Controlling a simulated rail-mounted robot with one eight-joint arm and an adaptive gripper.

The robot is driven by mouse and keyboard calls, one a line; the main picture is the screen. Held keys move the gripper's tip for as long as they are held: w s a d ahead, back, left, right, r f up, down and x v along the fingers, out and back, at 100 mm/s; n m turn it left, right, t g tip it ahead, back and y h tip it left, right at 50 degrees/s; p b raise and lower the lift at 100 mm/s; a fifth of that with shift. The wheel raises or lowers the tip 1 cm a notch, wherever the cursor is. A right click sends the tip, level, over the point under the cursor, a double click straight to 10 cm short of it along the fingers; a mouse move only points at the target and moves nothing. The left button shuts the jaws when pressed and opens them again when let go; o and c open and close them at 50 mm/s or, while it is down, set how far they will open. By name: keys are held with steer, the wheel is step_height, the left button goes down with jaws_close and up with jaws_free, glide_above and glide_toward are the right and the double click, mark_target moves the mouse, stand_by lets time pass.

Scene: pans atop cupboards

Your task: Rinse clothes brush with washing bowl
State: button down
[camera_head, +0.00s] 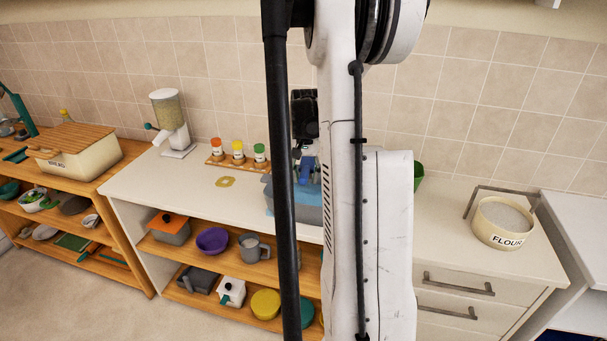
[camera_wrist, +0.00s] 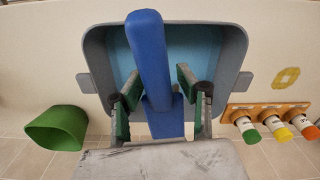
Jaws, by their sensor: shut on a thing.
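The clothes brush (camera_wrist: 150,55) is a blue, long-handled thing in the middle of the wrist view. My gripper (camera_wrist: 158,88) is shut on it, with a green-padded finger on each side. The washing bowl (camera_wrist: 238,60) is a grey tub with side handles and a light blue inside; the brush shows over its opening. I cannot tell whether the brush touches the blue inside. In the head view, the bowl (camera_head: 282,211) stands on the white counter and the blue brush (camera_head: 306,172) shows at it. My arm hides much of both there.
Spice jars on a wooden rack (camera_head: 237,163) and a yellow flat piece (camera_head: 225,182) lie left of the bowl. A green cup (camera_wrist: 55,128) stands on its other side. A flour tub (camera_head: 503,222) is farther right. A grain dispenser (camera_head: 173,122) stands at the back left.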

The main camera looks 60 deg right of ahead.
step_height(320, 180, down, 12)
steer(key=b, duration=0.8)
steer(key=shift+f, duration=0.2)
steer(key=shift+a, duration=0.15)
stand_by(0.5)
steer(key=shift+a+b, duration=0.4)
steer(key=shift+a, duration=0.05)
steer(key=shift+d, duration=0.15)
